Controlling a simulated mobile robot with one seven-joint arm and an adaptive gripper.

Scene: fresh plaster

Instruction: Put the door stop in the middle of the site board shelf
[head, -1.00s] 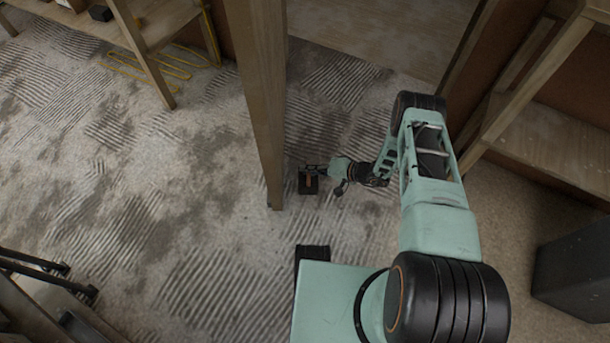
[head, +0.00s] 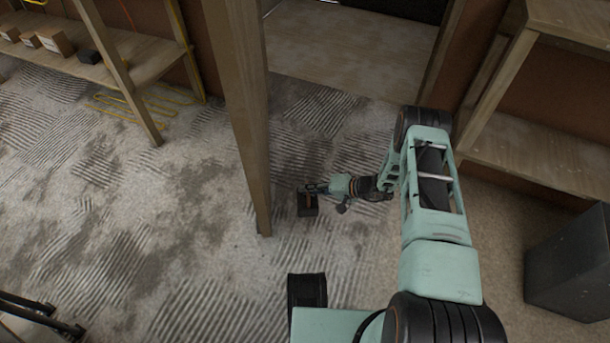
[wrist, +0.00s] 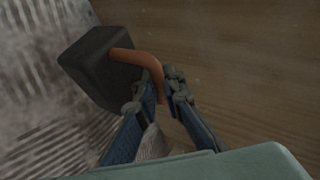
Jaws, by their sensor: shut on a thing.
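The door stop (head: 307,205) is a dark block with a curved orange handle. In the wrist view the door stop (wrist: 100,65) hangs from its handle, which lies between my fingers. My gripper (head: 322,188) is shut on the handle, and the fingers also show in the wrist view (wrist: 157,92). In the head view the block is just right of a wooden post. Two wooden shelf units show: a left shelf (head: 145,58) bearing several small things, and a right shelf (head: 530,155) whose visible boards look bare. I cannot tell which is the site board shelf.
The wooden post (head: 252,130) stands close left of the door stop. Small boxes (head: 52,42) and a dark block (head: 100,66) sit on the left shelf. A grey bin (head: 570,265) stands at right. Yellow cable lies under the left shelf. Ridged floor at left is open.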

